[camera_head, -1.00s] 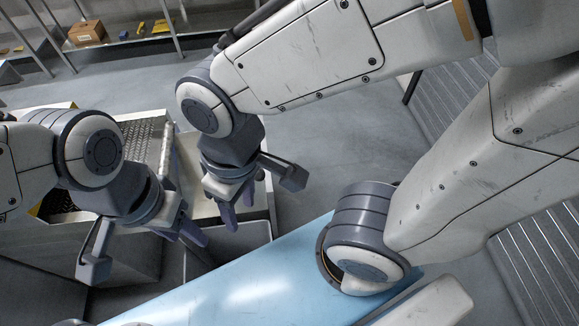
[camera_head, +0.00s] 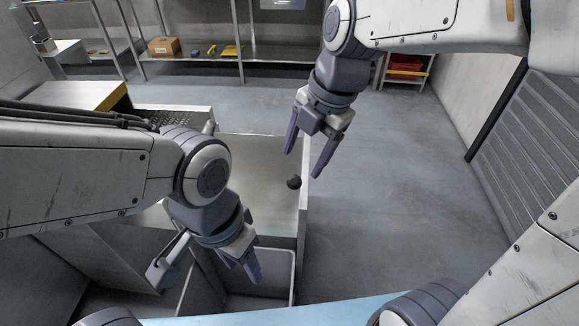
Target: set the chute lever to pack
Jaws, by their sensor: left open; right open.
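A dark round knob (camera_head: 294,182), which looks like the chute lever's end, shows near the right edge of the metal chute (camera_head: 263,155). Its shaft and any labels cannot be made out, so its setting cannot be told. My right gripper (camera_head: 303,164) is open and empty, pointing down, with its purple fingertips just above the knob in the picture; a gap shows between them and the knob. My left gripper (camera_head: 246,272) is open over the grey bins (camera_head: 275,282) below the chute, and no held object shows.
A perforated plate (camera_head: 184,118) and a yellow-edged box (camera_head: 75,96) lie at the chute's left. A shelf at the back holds a cardboard box (camera_head: 164,46). A red crate (camera_head: 405,66) stands back right. The floor (camera_head: 385,190) right of the chute is clear.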

